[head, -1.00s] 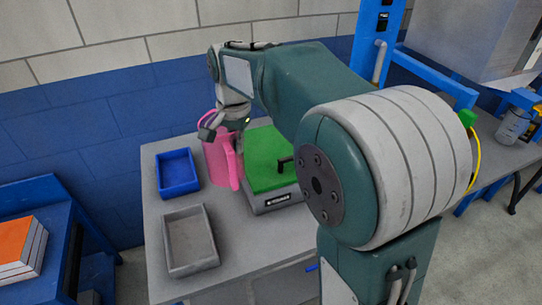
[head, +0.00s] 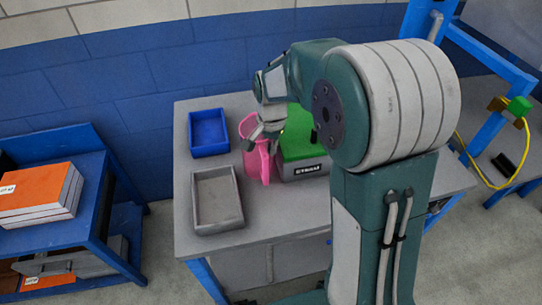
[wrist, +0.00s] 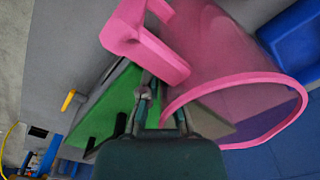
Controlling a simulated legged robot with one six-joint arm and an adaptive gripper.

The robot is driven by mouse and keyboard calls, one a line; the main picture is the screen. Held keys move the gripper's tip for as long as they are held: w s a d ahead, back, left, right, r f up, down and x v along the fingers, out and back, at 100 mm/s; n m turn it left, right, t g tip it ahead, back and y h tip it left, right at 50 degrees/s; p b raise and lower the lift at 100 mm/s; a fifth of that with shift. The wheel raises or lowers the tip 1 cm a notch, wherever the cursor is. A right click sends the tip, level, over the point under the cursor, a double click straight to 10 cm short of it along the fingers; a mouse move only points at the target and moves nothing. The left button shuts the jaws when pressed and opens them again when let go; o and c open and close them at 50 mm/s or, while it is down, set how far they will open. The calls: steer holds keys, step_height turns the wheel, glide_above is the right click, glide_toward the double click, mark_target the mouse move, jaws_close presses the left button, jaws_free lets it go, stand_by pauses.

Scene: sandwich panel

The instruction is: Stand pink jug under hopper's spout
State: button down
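The pink jug (head: 256,163) stands upright on the grey table, between the blue tray and the green-topped scale. In the wrist view the jug (wrist: 215,50) fills the upper right, its rim facing the camera and its handle (wrist: 145,40) at upper left. My gripper (head: 264,138) is over the jug's top by the handle side, fingers spread. In the wrist view my gripper (wrist: 163,105) lies near the gap between handle and body; I see no firm grip. A grey body (head: 507,28), possibly the hopper, is cut off at upper right; its spout is not visible.
A blue tray (head: 209,150) and a grey tray (head: 239,216) are left of the jug. The green-topped scale (head: 302,150) stands close on its right. A blue shelf (head: 92,143) with orange-topped boxes is at left. Blue framing (head: 476,140) and a yellow cable are at right.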

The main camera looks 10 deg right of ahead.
mark_target(270, 157)
steer(key=shift+f, duration=1.95)
steer(key=c, duration=0.8)
jaws_free()
